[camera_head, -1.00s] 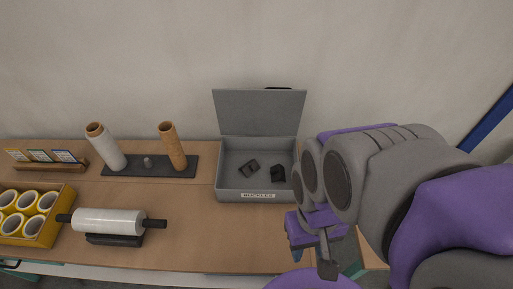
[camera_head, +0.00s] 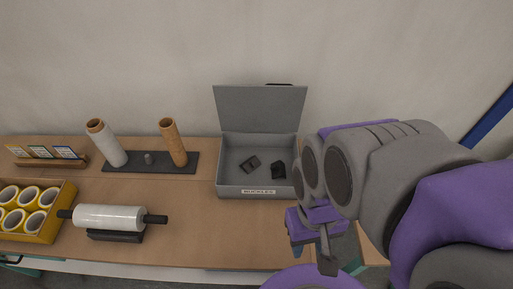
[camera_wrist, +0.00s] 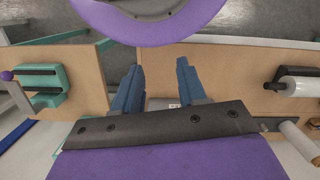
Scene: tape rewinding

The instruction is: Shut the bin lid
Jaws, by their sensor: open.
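The grey bin (camera_head: 258,192), labelled BUCKLES, stands on the table against the wall in the head view. Its lid (camera_head: 260,108) is up, leaning back a little past upright. Two dark buckles (camera_head: 249,165) lie apart on the bin floor. My gripper (camera_head: 312,240) is in front of the bin's right front corner, apart from the lid. In the wrist view my gripper's blue fingers (camera_wrist: 157,92) are spread with nothing between them. A small grey piece of the bin shows between them, mostly hidden by the gripper body.
A black holder (camera_head: 150,167) with a white roll and a brown tube stands left of the bin. A film roll (camera_head: 110,217) on a stand and a yellow crate (camera_head: 42,232) of tape rolls are further left. Bare table (camera_head: 200,235) lies in front of the bin.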

